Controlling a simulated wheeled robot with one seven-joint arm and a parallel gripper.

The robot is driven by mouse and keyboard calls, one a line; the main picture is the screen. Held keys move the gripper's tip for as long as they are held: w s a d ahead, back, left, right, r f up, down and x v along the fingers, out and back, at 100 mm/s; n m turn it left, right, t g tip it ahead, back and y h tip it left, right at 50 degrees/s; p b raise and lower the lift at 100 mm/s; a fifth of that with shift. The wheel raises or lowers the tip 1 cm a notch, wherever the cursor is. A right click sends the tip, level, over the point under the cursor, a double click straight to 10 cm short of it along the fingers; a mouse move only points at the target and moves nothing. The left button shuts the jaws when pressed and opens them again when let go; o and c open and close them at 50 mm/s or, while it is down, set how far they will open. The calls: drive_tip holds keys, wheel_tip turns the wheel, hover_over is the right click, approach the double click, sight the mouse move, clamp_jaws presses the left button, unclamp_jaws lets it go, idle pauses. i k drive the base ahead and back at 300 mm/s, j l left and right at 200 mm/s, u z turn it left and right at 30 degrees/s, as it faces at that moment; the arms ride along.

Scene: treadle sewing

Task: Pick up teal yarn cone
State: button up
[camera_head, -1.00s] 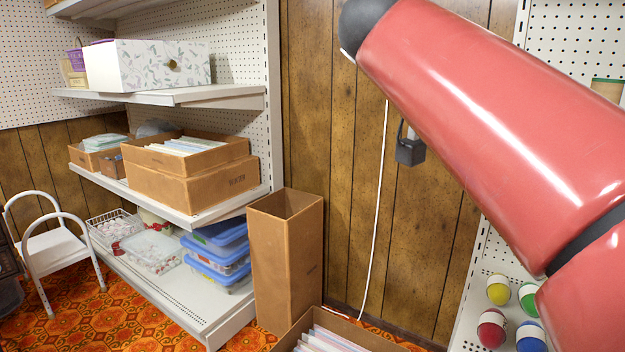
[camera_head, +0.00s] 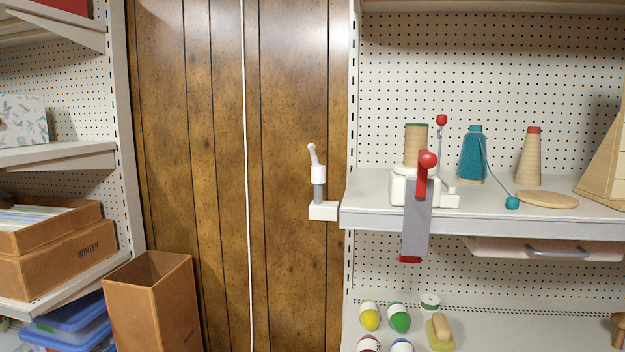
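The teal yarn cone (camera_head: 472,155) stands upright on the upper shelf (camera_head: 380,217) at the right of the head view. A teal strand runs from it down to a small teal ball (camera_head: 512,202) near the shelf's front. My gripper is not in view, and neither is the rest of my arm. Nothing holds the cone.
Left of the cone, a white and red winder-like device (camera_head: 420,190) overhangs the shelf edge. A tan cone with a red top (camera_head: 530,158) stands right of it, beside a flat wooden disc (camera_head: 546,200). A tall brown box (camera_head: 150,300) stands lower left.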

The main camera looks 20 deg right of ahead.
sight(471, 168)
drive_tip(key=z, duration=1.5)
